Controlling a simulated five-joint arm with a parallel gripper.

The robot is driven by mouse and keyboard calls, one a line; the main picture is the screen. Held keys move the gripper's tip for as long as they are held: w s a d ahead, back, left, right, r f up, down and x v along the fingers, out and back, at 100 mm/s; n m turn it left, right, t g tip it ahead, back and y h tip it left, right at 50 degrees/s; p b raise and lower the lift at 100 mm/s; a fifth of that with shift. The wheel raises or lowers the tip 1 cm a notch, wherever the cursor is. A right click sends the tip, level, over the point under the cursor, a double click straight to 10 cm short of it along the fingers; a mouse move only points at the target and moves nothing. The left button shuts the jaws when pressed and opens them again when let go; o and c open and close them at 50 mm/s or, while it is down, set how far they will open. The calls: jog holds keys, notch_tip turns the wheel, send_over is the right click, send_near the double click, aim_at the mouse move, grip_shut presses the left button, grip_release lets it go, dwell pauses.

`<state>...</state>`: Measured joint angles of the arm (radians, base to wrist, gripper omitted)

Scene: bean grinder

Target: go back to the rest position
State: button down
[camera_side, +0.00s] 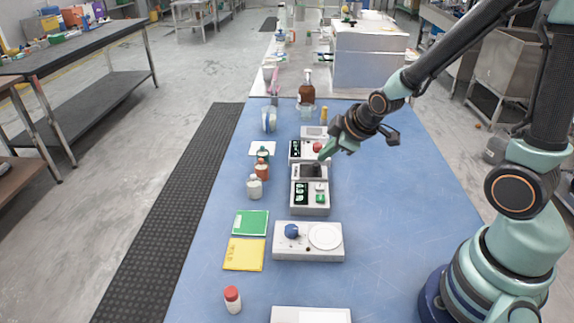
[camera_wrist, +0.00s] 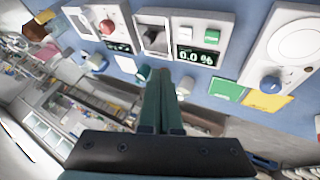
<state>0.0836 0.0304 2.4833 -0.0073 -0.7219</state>
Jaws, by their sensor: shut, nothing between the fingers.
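My gripper (camera_side: 323,156) is shut and empty, its fingers together. It hangs above the blue table, over or close to the back part of a grey-white device (camera_side: 310,197). That device has a dark recess, a green button and a lit green display. In the wrist view my shut fingers (camera_wrist: 167,75) point up the picture, and the same device (camera_wrist: 187,17) shows beyond them with its display reading 0.0 %. A second device (camera_side: 296,151) with a red knob stands just behind it. I cannot tell how high above the device the fingertips are.
A white device with a blue knob and round plate (camera_side: 308,242) stands nearer. A brown bottle (camera_side: 306,90) stands behind. The table's right side (camera_side: 415,190) is clear.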

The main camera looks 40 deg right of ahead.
jog(key=s+a+r+m+g, duration=0.1)
jog(key=s+a+r+m, duration=0.2)
jog(key=s+r+m, duration=0.4)
jog(key=s+r, duration=0.4)
jog(key=r, duration=0.2)
jog(key=shift+a+g+y, duration=0.15)
jog(key=shift+g+y, duration=0.15)
jog(key=shift+r, duration=0.1)
